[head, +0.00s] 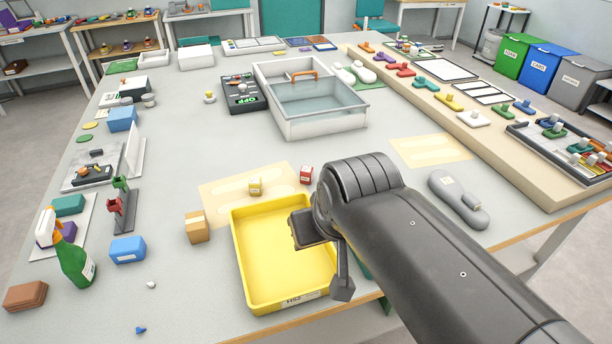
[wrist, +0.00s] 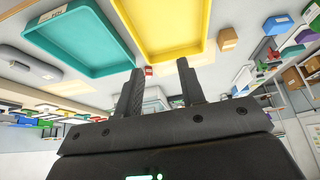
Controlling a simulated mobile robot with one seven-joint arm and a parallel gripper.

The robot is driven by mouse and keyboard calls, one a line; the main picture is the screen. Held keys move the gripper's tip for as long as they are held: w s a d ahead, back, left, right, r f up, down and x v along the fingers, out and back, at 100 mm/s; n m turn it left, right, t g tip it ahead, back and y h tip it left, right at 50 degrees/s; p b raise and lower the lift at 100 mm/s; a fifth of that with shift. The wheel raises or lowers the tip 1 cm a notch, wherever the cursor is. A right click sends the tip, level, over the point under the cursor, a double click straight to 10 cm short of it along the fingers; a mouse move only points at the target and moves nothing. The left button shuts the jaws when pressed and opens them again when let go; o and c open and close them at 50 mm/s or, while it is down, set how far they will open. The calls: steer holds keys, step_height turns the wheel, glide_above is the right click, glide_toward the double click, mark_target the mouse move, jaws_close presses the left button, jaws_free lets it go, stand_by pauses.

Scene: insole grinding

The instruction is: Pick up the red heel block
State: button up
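The small red heel block (head: 306,174) stands on the table just beyond the far right corner of the yellow tray (head: 240,262). It also shows in the wrist view (wrist: 149,71), small and in the gap between the fingers. My gripper (wrist: 160,66) has its two dark fingers spread apart with nothing between them. In the head view it is over the yellow tray, nearer to me than the red block and apart from it. My arm hides part of the gripper in that view.
A yellow block (head: 255,187) stands left of the red block, and a tan box (head: 197,227) beside the yellow tray. A teal tray (wrist: 88,66) lies beside the yellow one, mostly hidden by my arm in the head view. A clear-sided basin (head: 335,125) stands behind the red block.

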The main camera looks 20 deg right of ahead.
steer(key=shift+o, duration=0.4)
steer(key=o, duration=0.5)
steer(key=m+g+h, duration=0.2)
steer(key=m+h, duration=0.1)
steer(key=m, duration=0.4)
glide_above(306, 170)
steer(key=s+a, duration=0.2)
steer(key=s, duration=0.2)
step_height(306, 170, down, 18)
steer(key=r, duration=0.1)
steer(key=shift+w+a+x, duration=0.1)
steer(key=shift+a+x, duration=0.05)
steer(key=shift+x, duration=1.85)
steer(key=shift+w+a+x, duration=0.1)
steer(key=shift+w+x, duration=0.05)
steer(key=shift+x, duration=1.85)
steer(key=shift+w+a+x, duration=0.1)
steer(key=shift+a+x, duration=0.05)
steer(key=shift+x, duration=1.85)
